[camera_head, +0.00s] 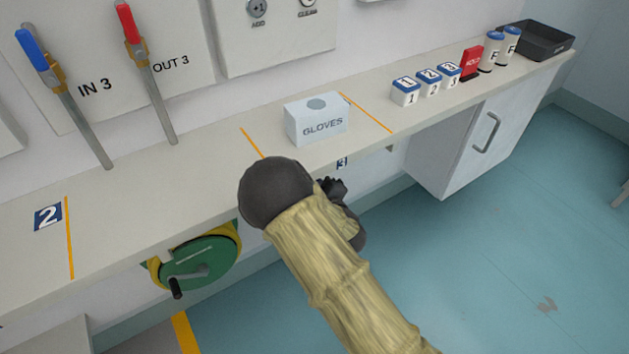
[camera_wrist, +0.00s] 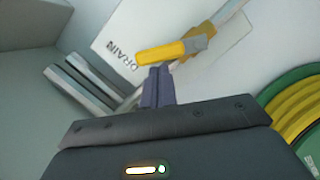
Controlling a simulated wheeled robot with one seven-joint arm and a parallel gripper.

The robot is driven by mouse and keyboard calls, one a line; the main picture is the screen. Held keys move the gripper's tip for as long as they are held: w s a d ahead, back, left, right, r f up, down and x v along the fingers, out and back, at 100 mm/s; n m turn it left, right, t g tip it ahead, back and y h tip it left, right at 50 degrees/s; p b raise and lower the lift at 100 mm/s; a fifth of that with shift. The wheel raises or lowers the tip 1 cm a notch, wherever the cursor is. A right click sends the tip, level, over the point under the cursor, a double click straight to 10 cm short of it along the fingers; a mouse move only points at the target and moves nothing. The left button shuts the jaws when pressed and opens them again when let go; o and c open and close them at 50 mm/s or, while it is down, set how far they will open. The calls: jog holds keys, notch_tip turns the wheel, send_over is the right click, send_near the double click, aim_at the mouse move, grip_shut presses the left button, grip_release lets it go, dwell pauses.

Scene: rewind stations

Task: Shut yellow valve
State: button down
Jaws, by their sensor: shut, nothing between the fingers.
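The yellow valve handle (camera_wrist: 160,52) shows in the wrist view, beside a white panel marked DRAIN. The handle lies nearly level in the picture, at an angle to the pale pipe by its grey right end. My gripper (camera_wrist: 159,73) is shut and empty, its fingertips right at the handle's lower side. I cannot tell whether they touch it. In the head view my arm reaches down beside the counter's front edge, and the yellow valve and my fingertips are hidden there.
The counter (camera_head: 150,205) holds a GLOVES box (camera_head: 318,122) and several numbered blocks. A green reel (camera_head: 200,262) with a crank hangs under its front edge. A blue lever (camera_head: 31,48) and a red lever (camera_head: 127,22) are on the wall. A cabinet (camera_head: 455,150) stands right.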

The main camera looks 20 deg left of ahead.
jog(key=shift+w+d+m+p, duration=0.2)
jog(key=shift+w+m+p, duration=0.1)
jog(key=shift+m, duration=0.1)
jog(key=shift+w+d+f+m+g+y+p, duration=0.25)
jog(key=shift+w+d+f+m+g+p, duration=0.25)
jog(key=shift+m, duration=1)
jog(key=shift+w+d+f+m+g+y+p, duration=0.2)
jog(key=shift+w+d+f+m+g+p, duration=0.3)
jog(key=shift+m, duration=1)
jog(key=shift+w+d+f+m+g+y+p, duration=0.25)
jog(key=shift+w+d+f+m+g+p, duration=0.3)
jog(key=shift+m, duration=0.95)
jog(key=shift+a, duration=0.1)
jog(key=shift+r, duration=0.1)
jog(key=s+d+r+p, duration=0.3)
jog(key=s+d+r, duration=0.3)
jog(key=d, duration=0.1)
jog(key=shift+d, duration=0.15)
